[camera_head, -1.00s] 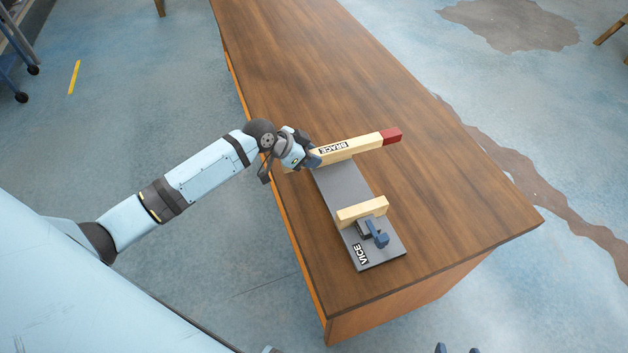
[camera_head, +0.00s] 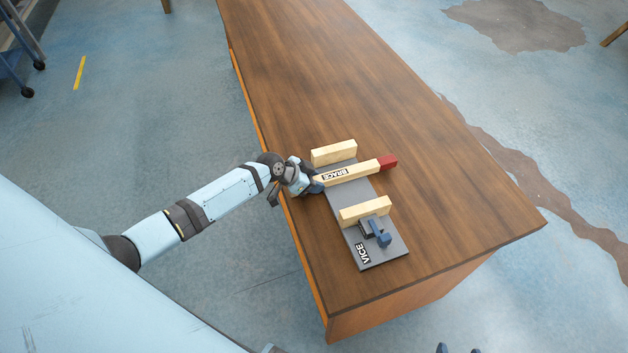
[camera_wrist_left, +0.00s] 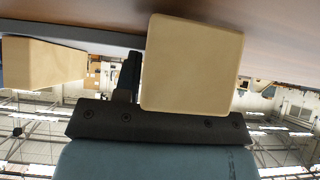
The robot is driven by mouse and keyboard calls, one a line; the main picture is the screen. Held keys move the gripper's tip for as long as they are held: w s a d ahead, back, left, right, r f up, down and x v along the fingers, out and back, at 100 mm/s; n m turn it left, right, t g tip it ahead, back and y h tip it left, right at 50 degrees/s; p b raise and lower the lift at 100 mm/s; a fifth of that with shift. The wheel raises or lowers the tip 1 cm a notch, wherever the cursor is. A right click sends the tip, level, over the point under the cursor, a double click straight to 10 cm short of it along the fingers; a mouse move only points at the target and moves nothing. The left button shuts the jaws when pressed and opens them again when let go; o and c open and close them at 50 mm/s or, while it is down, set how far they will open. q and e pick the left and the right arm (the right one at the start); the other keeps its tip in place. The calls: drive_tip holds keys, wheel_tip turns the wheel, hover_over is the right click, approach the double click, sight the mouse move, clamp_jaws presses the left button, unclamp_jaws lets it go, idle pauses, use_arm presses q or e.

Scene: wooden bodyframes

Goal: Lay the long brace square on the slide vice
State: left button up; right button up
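The long brace (camera_head: 350,173) is a pale wooden bar with a red end and a "BRACE" label. My left gripper (camera_head: 312,186) is shut on its plain left end. The brace lies across the grey slide vice (camera_head: 345,195), between its two wooden jaws and roughly parallel to them. Its red end passes the plate's right edge. I cannot tell whether it touches the plate. In the left wrist view the brace's end (camera_wrist_left: 192,65) fills the middle beside a dark finger. My right gripper (camera_head: 458,349) barely shows at the bottom edge, its tips apart.
The far jaw (camera_head: 334,152) and near jaw (camera_head: 365,210) stand on the plate on either side of the brace, with gaps. A blue clamp handle (camera_head: 378,237) sits by the near jaw. The brown table (camera_head: 300,80) is otherwise clear.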

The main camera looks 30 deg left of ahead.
use_arm(q)
drive_tip(key=o, duration=0.3)
drive_tip(key=v, duration=1.1)
drive_tip(key=s+d+f+n+t+y, duration=0.1)
drive_tip(key=s+d+f+n+t, duration=0.1)
drive_tip(key=s+d, duration=0.5)
drive_tip(key=s+d+f+n+t+y, duration=0.1)
drive_tip(key=s+d+f+n+t, duration=0.1)
drive_tip(key=s+d, duration=0.5)
drive_tip(key=s+f+n, duration=0.1)
drive_tip(key=s, duration=0.5)
drive_tip(key=shift+s+d+f+y+b, duration=0.35)
drive_tip(key=shift+s+y+b, duration=0.05)
wheel_tip(320, 180, up, 2)
drive_tip(key=shift+a+r+p, duration=0.1)
drive_tip(key=shift+a+p, duration=0.05)
drive_tip(key=shift+p, duration=1.1)
